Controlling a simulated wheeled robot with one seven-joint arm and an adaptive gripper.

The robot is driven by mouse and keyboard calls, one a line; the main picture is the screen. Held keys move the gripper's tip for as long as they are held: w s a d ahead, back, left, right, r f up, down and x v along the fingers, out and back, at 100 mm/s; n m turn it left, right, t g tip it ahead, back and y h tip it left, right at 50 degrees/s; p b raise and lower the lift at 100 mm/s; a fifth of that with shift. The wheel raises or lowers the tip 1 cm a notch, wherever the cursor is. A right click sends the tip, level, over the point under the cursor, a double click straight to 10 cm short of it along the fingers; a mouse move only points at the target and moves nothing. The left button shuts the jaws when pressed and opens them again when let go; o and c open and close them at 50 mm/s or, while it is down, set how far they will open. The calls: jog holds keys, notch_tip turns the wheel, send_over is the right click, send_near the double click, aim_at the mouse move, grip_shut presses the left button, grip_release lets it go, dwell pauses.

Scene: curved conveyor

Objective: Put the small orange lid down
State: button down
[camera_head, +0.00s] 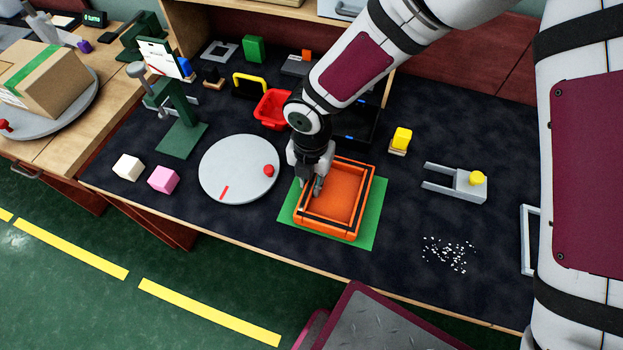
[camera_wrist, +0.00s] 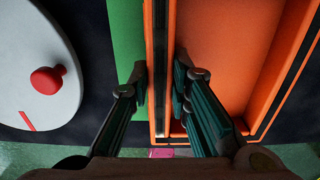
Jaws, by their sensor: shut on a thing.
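The orange lid (camera_head: 345,196) looks like a shallow, open-topped rectangular tray with dark lines along its rim. It lies over a green mat (camera_head: 368,228) near the front middle of the table. My gripper (camera_head: 313,188) points down at its left side. In the wrist view, my gripper (camera_wrist: 161,88) has one finger outside and one inside the left wall of the orange lid (camera_wrist: 235,60), shut on that wall. The green mat (camera_wrist: 127,35) shows beside the outer finger. I cannot tell whether the lid touches the mat or if a second orange part lies beneath it.
A grey turntable (camera_head: 235,175) with a red knob (camera_head: 268,170) stands close on the left. A red bin (camera_head: 270,108) is behind. A grey forked fixture (camera_head: 465,185) and scattered white bits (camera_head: 448,255) lie right. Dark tabletop (camera_head: 400,200) is clear between mat and fixture.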

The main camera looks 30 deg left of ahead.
jog(key=c, duration=1.5)
grip_release()
jog(key=shift+f, duration=0.1)
notch_tip(320, 180, up, 12)
jog(key=shift+r+p, duration=0.15)
jog(key=shift+p, duration=0.3)
